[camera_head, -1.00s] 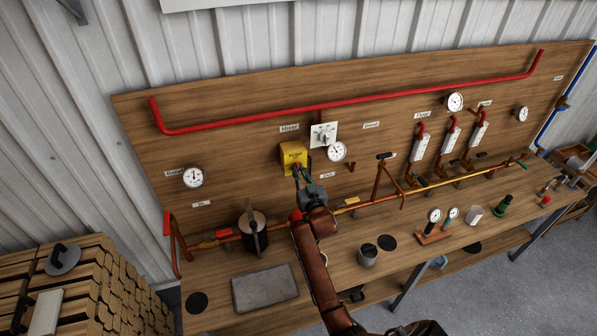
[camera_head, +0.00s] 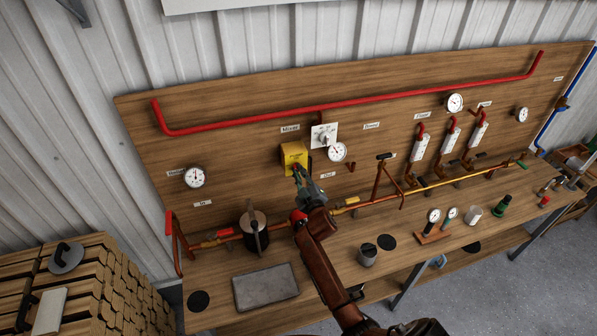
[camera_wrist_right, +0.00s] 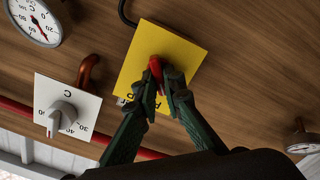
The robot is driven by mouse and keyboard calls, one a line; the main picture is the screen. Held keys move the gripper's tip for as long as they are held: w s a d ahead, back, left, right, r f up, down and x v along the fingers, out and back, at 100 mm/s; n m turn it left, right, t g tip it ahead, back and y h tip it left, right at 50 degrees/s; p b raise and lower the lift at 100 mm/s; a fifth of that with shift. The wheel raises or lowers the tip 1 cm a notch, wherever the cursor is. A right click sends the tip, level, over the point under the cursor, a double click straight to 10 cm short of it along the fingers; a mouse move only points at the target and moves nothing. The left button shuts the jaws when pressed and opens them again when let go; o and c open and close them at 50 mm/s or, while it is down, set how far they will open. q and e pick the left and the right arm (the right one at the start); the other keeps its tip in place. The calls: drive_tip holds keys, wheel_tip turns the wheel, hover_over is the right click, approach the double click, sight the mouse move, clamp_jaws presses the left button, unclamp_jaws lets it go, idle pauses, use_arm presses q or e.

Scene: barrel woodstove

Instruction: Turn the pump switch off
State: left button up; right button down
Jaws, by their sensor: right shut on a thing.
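The pump switch is a yellow box (camera_head: 292,153) on the wooden back board, left of centre in the head view. In the wrist view its yellow face (camera_wrist_right: 180,46) fills the upper middle, with a red knob (camera_wrist_right: 156,70) on it. My right gripper (camera_head: 299,176) reaches up to the box from below. In the wrist view its green fingers (camera_wrist_right: 162,88) are closed on the red knob from both sides. The fingers hide part of the knob and of the black lettering. My left gripper is not in view.
A white dial plate (camera_head: 322,136) and a round gauge (camera_head: 337,152) sit just right of the switch. Copper pipework (camera_head: 225,240) runs along the bench below. A red pipe (camera_head: 340,103) crosses the board above.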

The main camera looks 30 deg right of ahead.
drive_tip(key=shift+a+f+n, duration=0.1)
drive_tip(key=shift+f+n, duration=0.05)
drive_tip(key=shift+n, duration=4.75)
drive_tip(key=c, duration=2)
unclamp_jaws()
drive_tip(key=shift+c, duration=0.2)
